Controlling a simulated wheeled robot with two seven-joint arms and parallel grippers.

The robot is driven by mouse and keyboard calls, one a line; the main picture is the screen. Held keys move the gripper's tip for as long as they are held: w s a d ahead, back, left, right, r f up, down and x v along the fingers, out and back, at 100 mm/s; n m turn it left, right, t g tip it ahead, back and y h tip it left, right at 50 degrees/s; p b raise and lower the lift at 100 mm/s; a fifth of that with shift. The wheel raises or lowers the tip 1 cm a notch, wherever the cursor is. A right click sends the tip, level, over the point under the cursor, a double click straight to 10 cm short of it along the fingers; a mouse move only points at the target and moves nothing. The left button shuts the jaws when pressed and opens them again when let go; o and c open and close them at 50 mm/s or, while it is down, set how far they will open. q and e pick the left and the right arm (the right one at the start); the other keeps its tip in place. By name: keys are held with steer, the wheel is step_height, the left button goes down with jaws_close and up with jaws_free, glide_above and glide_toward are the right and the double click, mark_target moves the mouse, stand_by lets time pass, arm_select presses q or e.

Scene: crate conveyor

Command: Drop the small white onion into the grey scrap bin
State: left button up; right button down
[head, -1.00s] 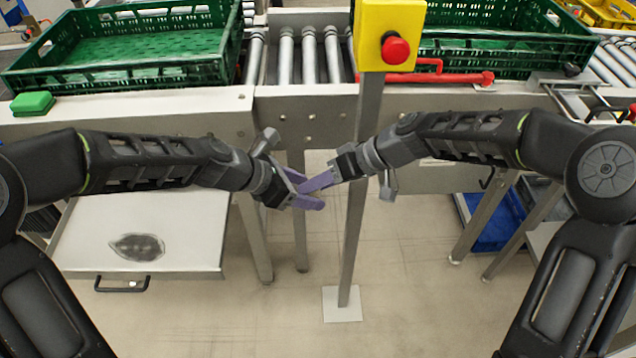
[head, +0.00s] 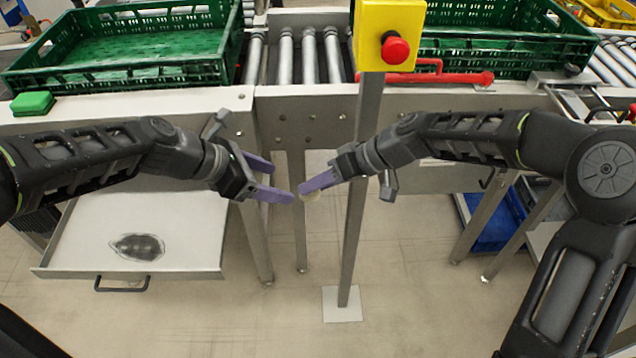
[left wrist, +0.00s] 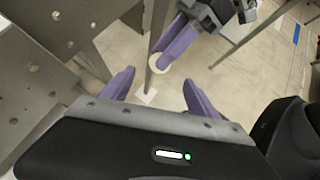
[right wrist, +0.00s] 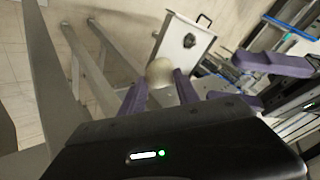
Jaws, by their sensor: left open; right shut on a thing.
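The small white onion (head: 313,197) is mostly hidden behind the fingers of my right gripper (head: 305,188) in the head view. It shows as a pale round shape in the left wrist view (left wrist: 159,63) and between my right fingertips in the right wrist view (right wrist: 160,72). My right gripper is shut on it and holds it in the air in front of the conveyor. My left gripper (head: 281,179) is open and empty, its fingertips just left of the onion and apart from it. I cannot make out a grey scrap bin in any view.
A post with a yellow box and red button (head: 396,48) stands by my right gripper. Green crates (head: 120,75) sit on the conveyor behind. An open metal drawer (head: 185,225) is at lower left, a blue bin (head: 497,225) low at right. A green block (head: 32,103) lies on the ledge.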

arm_select(q)
steer(key=shift+v, duration=1.05)
steer(key=s+f+m+g+y, duration=0.15)
steer(key=f+m, duration=0.25)
steer(key=f, duration=0.6)
steer(key=s+f+m+y, duration=0.1)
steer(key=s+f+m, duration=0.25)
steer(key=f, duration=0.75)
steer(key=s+d+f+m+g+y, duration=0.1)
steer(key=s+d+f+m, duration=0.1)
steer(key=s+f+m, duration=1.2)
steer(key=shift+s+f+g, duration=0.35)
steer(key=shift+s+f, duration=0.35)
steer(key=shift+f, duration=0.2)
